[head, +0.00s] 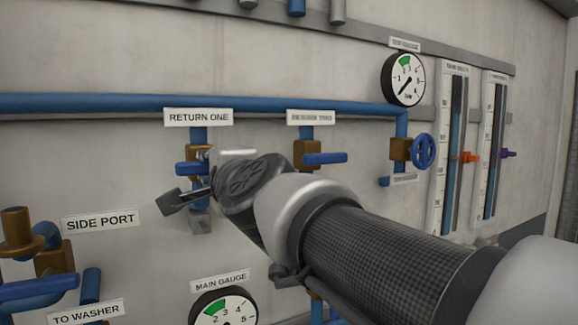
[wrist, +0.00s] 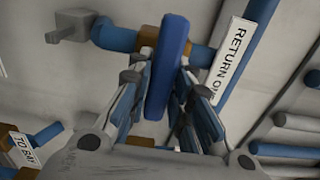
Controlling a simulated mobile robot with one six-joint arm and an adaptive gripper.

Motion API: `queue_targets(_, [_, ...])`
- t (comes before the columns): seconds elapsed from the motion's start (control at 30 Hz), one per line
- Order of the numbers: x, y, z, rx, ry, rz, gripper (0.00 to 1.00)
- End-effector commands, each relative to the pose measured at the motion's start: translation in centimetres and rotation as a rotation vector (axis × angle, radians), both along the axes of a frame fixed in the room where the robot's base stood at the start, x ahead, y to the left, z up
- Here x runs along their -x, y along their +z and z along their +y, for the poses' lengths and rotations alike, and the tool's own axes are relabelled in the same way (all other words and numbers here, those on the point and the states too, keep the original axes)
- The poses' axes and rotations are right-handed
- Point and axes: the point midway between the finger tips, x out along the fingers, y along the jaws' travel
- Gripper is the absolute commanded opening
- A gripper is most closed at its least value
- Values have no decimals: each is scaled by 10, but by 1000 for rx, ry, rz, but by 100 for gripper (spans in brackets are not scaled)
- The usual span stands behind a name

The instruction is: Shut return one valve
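The return one valve has a blue lever handle (head: 188,168) on a brass body under the RETURN ONE label (head: 198,117). The handle lies level, across its upright blue pipe. In the wrist view the handle (wrist: 167,65) stands between the two fingers of my gripper (wrist: 160,85), and the label (wrist: 229,60) is to the right. The fingers are spread on either side of the handle, with a gap visible on the left side; contact on the right side is unclear. In the head view my gripper (head: 192,180) is at the valve and hides part of its body.
A second valve with a blue lever (head: 325,158) is to the right, then a blue handwheel (head: 424,151) below a round gauge (head: 403,79). A long blue pipe (head: 90,103) runs above. The main gauge (head: 223,308) and side port pipework (head: 52,260) are below.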

Motion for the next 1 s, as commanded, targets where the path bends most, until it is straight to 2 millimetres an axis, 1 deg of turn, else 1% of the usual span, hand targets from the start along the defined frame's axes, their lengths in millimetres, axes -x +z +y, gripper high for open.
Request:
queue_targets(0.03, [0,0,0,1,0,-1,24])
queue_targets(0.2, [0,0,0,3,0,-2,36])
queue_targets(0.27, [0,0,0,3,0,-2,38])
queue_targets(0.73, [0,0,0,21,0,-13,38])
queue_targets(0.87, [0,2,0,119,0,-73,38])
queue_targets(0.97, [0,5,1,278,0,-170,38])
queue_targets(1.0, [1,6,1,356,0,-218,38])
